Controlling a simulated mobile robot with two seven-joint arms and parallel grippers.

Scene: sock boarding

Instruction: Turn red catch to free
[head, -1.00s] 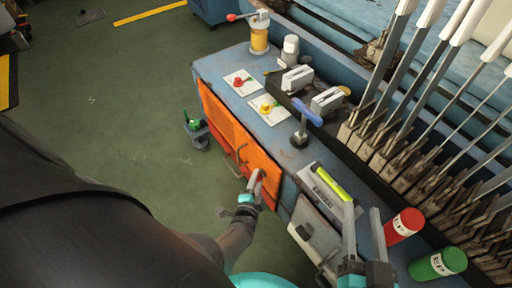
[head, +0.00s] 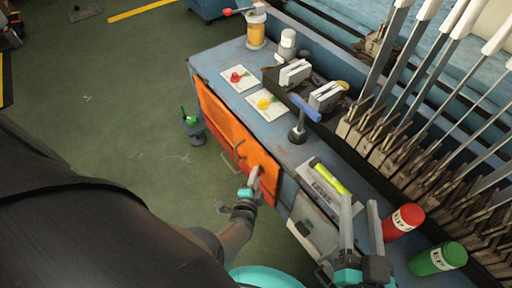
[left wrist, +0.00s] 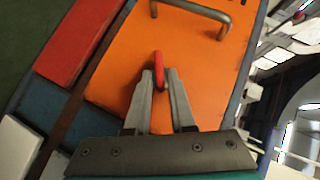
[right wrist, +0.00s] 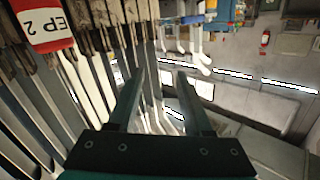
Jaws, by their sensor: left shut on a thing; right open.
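The red catch (left wrist: 158,66) is a narrow red lever on the orange door (left wrist: 198,60) of the blue bench. In the left wrist view my left gripper (left wrist: 160,85) is shut on the catch, with one finger on each side of it. The catch stands roughly upright in that view, and its lower part is hidden between the fingers. In the head view my left gripper (head: 255,178) is at the door's right end, and the catch is mostly hidden. My right gripper (head: 360,208) is open and empty above the bench's near end.
A metal handle (head: 238,152) sits on the orange door.

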